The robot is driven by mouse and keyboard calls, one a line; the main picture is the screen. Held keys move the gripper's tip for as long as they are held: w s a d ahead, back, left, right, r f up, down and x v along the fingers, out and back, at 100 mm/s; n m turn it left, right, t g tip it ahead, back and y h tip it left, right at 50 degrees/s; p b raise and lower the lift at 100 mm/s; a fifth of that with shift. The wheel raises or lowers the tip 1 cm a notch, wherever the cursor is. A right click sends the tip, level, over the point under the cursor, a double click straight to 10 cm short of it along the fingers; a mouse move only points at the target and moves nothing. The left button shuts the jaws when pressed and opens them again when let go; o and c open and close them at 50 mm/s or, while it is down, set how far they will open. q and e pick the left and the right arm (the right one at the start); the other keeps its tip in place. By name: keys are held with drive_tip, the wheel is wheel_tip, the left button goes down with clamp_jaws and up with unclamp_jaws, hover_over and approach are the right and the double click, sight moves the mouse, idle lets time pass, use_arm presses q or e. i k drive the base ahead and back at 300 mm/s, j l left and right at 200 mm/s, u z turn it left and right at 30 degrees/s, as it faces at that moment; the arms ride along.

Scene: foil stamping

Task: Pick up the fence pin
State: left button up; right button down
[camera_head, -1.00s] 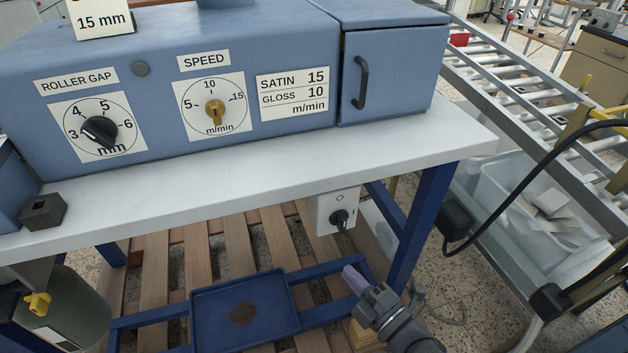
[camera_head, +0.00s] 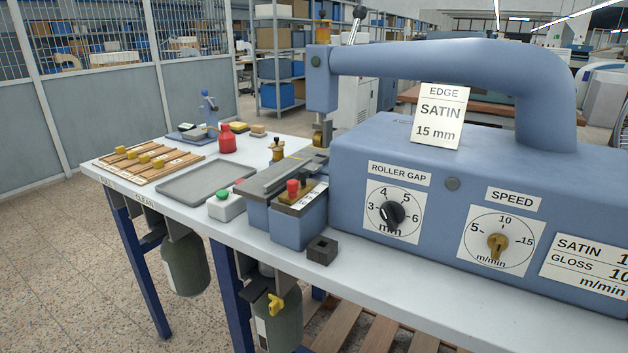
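No part is plainly marked as the fence pin, and I cannot tell which one it is. A red-topped knob (camera_head: 292,187) stands on the scaled block at the left end of the blue machine. A brass knobbed pin (camera_head: 277,150) stands upright behind the grey guide rail (camera_head: 283,177). A small black block with a square hole (camera_head: 322,250) sits on the white bench in front of the machine; the hole looks empty. Neither of my grippers is in view.
The white bench (camera_head: 235,243) also holds a grey tray (camera_head: 195,182), a green button box (camera_head: 224,205), a red bottle (camera_head: 227,140) and a wooden rack with yellow blocks (camera_head: 148,160). The blue machine (camera_head: 450,170) fills the right.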

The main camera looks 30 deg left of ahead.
sight(292, 184)
drive_tip(key=j+u, duration=0.15)
drive_tip(key=u, duration=0.7)
drive_tip(key=k, duration=0.05)
